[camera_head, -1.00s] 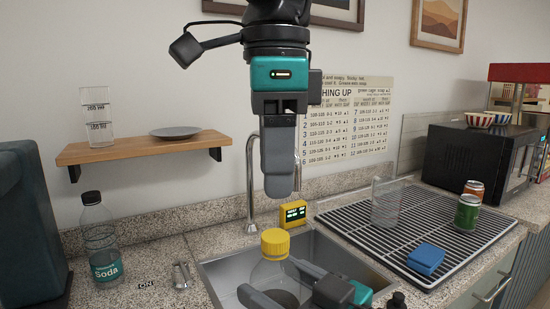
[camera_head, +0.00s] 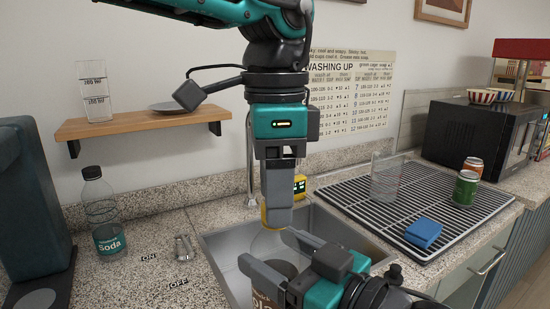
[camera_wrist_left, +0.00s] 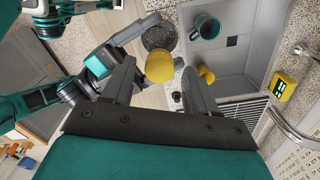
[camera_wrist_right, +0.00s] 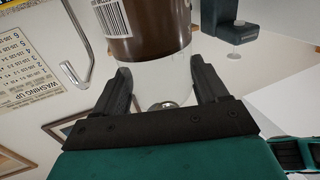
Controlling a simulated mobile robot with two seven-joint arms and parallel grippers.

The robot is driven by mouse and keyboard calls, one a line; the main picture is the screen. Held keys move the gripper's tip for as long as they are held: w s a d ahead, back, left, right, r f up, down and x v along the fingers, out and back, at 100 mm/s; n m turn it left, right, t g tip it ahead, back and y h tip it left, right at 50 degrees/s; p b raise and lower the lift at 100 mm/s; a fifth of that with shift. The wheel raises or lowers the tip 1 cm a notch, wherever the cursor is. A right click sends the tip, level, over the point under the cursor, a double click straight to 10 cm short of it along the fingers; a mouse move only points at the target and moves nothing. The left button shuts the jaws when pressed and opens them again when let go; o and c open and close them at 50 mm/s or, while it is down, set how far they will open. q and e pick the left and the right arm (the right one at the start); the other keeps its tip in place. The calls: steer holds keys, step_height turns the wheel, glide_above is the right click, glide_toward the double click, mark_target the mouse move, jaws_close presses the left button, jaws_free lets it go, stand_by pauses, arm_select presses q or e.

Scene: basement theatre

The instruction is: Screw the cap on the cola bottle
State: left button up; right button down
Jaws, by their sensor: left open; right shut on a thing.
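My right gripper (camera_head: 267,250) is shut on the clear upper part of the bottle. The yellow cap (camera_wrist_left: 158,67) is at the top of the bottle. In the head view it is mostly hidden behind my left gripper (camera_head: 277,222), with only a yellow edge showing. My left gripper points down from above, open, with the cap between its spread fingers in the left wrist view. How tightly the cap sits cannot be told.
The steel sink (camera_head: 222,243) is below, with a teal mug (camera_wrist_left: 207,27) in it. A tap (camera_head: 250,160) and yellow timer (camera_head: 299,185) stand behind. A drying rack (camera_head: 345,200) with a glass, cans and blue sponge (camera_head: 424,232) is right. A soda bottle (camera_head: 103,215) stands left.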

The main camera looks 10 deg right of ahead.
arm_select(q)
steer(key=shift+f, duration=0.45)
